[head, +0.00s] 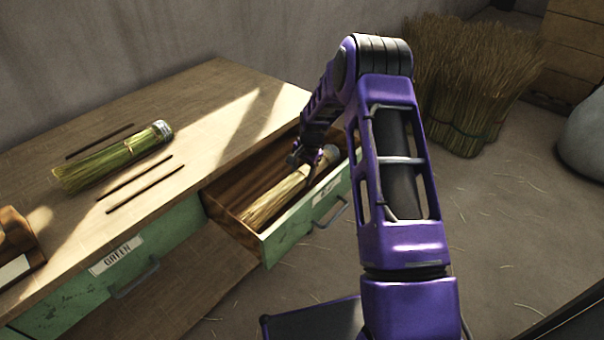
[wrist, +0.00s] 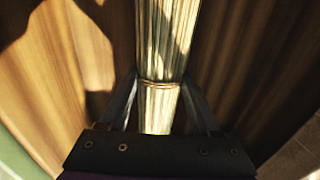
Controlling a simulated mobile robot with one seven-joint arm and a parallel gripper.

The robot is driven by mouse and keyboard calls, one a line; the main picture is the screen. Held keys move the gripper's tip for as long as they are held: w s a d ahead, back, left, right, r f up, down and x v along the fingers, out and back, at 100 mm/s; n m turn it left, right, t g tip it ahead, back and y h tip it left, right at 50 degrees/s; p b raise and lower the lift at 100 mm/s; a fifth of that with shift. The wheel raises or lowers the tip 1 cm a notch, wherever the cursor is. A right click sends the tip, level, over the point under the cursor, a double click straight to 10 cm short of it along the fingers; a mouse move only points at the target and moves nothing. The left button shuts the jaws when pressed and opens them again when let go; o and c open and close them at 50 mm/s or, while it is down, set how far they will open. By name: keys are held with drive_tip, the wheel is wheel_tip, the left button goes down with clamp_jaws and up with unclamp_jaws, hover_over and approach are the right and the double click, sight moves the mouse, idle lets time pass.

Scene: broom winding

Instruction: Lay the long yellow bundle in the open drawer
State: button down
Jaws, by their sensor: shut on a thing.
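The long yellow bundle (head: 277,197) lies lengthwise inside the open drawer (head: 294,242), with its pale bound end toward the far right. In the wrist view the bundle (wrist: 166,40) runs up the middle, with a band around it, over the brown drawer floor (wrist: 235,60). My gripper (head: 313,172) is down in the drawer, shut on the bundle near its bound end. In the wrist view its two fingers (wrist: 160,95) stand on either side of the bundle. Whether the bundle rests fully on the drawer floor is hard to tell.
A greener bundle (head: 115,157) and several dark thin sticks (head: 140,188) lie on the wooden tabletop (head: 215,110). A closed green drawer (head: 120,262) is labelled GREEN. Standing straw sheaves (head: 468,85) are on the floor at the back right. A wooden object (head: 15,240) stands at the left edge.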

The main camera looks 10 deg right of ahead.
unclamp_jaws()
drive_tip(key=s+r, duration=0.1)
drive_tip(key=r, duration=0.4)
drive_tip(key=s+d+r+p, duration=0.1)
drive_tip(key=r, duration=0.5)
drive_tip(key=s+d+r+p, duration=0.1)
drive_tip(key=r, duration=0.5)
